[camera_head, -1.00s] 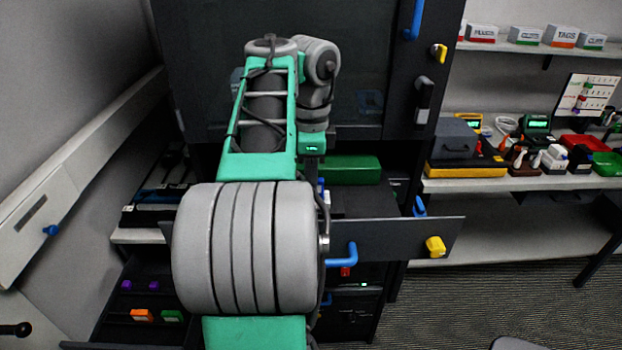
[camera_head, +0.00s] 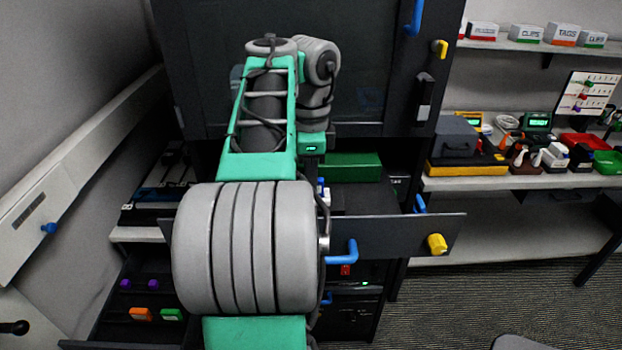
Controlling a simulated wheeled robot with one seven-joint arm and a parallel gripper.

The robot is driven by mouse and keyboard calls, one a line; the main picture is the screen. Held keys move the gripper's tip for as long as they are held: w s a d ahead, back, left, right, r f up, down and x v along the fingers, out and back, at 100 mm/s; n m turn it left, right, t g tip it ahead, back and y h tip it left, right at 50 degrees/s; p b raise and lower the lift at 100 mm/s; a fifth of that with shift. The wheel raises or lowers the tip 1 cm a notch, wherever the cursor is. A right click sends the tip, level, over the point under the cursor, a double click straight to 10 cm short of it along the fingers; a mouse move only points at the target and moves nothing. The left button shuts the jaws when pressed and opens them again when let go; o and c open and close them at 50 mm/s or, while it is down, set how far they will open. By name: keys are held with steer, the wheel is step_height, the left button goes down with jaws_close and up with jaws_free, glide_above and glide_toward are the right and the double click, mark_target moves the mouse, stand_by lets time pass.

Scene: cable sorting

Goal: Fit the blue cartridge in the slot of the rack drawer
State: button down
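The rack drawer (camera_head: 395,238) is pulled out in the middle of the view, with a blue handle (camera_head: 342,252) and a yellow knob (camera_head: 436,244) on its dark front. My wrist hangs over the drawer. My gripper (camera_head: 312,170) points down below it, mostly hidden behind my arm, and its fingers cannot be made out. A small blue-and-white piece (camera_head: 322,188) shows in the drawer area beside my arm; I cannot tell whether it is the blue cartridge or whether the gripper holds it. The slot is hidden.
A green block (camera_head: 352,166) lies behind the drawer front. A lower open drawer (camera_head: 110,330) at left holds purple, orange and green pieces. The dark cabinet door (camera_head: 370,60) stands behind my arm. A shelf (camera_head: 520,180) with boxes and devices is at right.

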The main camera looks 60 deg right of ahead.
steer(key=c, duration=1.3)
jaws_free()
steer(key=shift+o, duration=0.5)
steer(key=o, duration=0.4)
steer(key=shift+r, duration=0.1)
steer(key=shift+r+p, duration=3.4)
steer(key=shift+p, duration=0.05)
